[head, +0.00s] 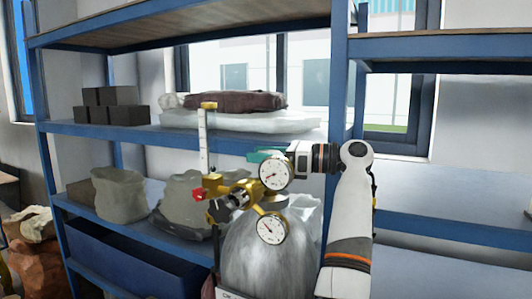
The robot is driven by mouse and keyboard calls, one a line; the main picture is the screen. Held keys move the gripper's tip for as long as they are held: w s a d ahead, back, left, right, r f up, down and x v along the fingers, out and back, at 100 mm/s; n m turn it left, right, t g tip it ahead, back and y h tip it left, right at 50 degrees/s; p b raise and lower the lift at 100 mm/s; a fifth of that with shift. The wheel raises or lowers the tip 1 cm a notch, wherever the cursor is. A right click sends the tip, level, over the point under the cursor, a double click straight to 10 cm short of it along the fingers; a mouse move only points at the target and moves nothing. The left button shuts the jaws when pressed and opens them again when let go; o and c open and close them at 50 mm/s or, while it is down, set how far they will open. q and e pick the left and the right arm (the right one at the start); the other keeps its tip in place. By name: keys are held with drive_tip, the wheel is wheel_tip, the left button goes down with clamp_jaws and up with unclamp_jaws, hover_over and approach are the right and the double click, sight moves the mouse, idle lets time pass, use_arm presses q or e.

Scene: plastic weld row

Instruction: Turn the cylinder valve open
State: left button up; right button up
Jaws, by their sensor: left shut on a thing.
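A grey gas cylinder (265,262) stands upright at the bottom middle of the head view. A brass regulator (262,193) sits at its top with an upper gauge (274,174) and a lower gauge (271,228). A green part (258,156), which looks like the valve's handwheel, shows just above and behind the upper gauge. My left gripper (284,154) reaches in level from the right and is shut on this green part. The gauge hides the lower part of the grip. My right gripper is not in view.
A black knob (220,210) and a red knob (198,194) stick out left of the regulator. Blue shelving (135,133) with dark blocks (112,106) and wrapped bags (120,193) fills the background. The right shelf (440,205) is mostly bare.

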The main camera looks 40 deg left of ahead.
use_arm(q)
drive_tip(key=shift+n+g+h, duration=0.5)
drive_tip(key=shift+n+g, duration=0.1)
drive_tip(key=shift+g, duration=0.2)
drive_tip(key=shift+s+f, duration=0.1)
drive_tip(key=o, duration=0.8)
drive_tip(key=shift+a, duration=0.1)
drive_tip(key=shift+o, duration=0.8)
drive_tip(key=shift+s+a, duration=0.15)
drive_tip(key=shift+a, duration=0.05)
drive_tip(key=shift+w+d+p, duration=0.3)
drive_tip(key=shift+d+p, duration=0.1)
drive_tip(key=p+v, duration=0.9)
drive_tip(key=v, duration=0.2)
